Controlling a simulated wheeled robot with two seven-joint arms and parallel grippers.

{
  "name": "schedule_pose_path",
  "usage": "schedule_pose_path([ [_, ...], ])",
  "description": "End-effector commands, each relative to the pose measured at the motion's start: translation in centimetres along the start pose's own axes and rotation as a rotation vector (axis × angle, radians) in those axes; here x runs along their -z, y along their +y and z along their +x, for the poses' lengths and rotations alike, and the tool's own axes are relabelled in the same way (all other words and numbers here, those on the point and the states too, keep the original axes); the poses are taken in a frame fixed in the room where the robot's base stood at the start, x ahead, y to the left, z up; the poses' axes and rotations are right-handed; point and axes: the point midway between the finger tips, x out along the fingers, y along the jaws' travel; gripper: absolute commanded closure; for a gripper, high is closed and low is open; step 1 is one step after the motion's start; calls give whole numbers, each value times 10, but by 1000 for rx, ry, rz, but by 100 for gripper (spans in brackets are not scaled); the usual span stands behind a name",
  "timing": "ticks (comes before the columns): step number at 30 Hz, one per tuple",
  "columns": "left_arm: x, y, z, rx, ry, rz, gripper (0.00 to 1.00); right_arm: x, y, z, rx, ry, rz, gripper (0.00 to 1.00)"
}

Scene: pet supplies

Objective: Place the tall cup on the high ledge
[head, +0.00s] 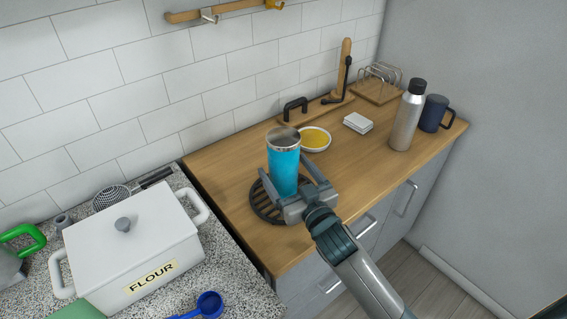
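The tall cup (284,168) is bright blue with a steel rim and open top. It is upright over a dark round slatted trivet (262,207) on the wooden counter. My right gripper (291,178) reaches in from the lower right, with one finger on each side of the cup. I cannot tell whether the fingers press on it. The gripper hides the cup's base, so I cannot tell whether it touches the trivet. My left gripper is not in view. I cannot make out for certain which surface is the high ledge.
The wooden counter (226,160) also bears a yellow-filled bowl (315,139), white block (358,123), steel bottle (407,118), navy mug (434,114) and toast rack (380,82). A flour box (133,240) and blue scoop (209,304) are on the speckled counter. A hook rail (220,11) is above.

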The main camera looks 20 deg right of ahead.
Motion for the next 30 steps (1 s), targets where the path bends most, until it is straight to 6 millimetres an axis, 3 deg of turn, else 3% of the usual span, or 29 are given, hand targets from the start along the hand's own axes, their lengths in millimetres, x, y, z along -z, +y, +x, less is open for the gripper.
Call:
schedule_pose_path([
  [6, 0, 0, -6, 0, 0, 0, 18, 0, -1, 16, 1, 1, 1, 17],
  [20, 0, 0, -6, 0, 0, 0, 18, 0, -1, 16, 1, 1, 1, 17],
  [26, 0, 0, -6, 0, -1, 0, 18, 0, -1, 16, 1, 1, 1, 65],
  [27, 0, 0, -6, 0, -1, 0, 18, 0, -1, 16, 1, 1, 1, 69],
  [30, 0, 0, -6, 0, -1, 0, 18, 1, -1, 16, 1, 2, 1, 69],
])
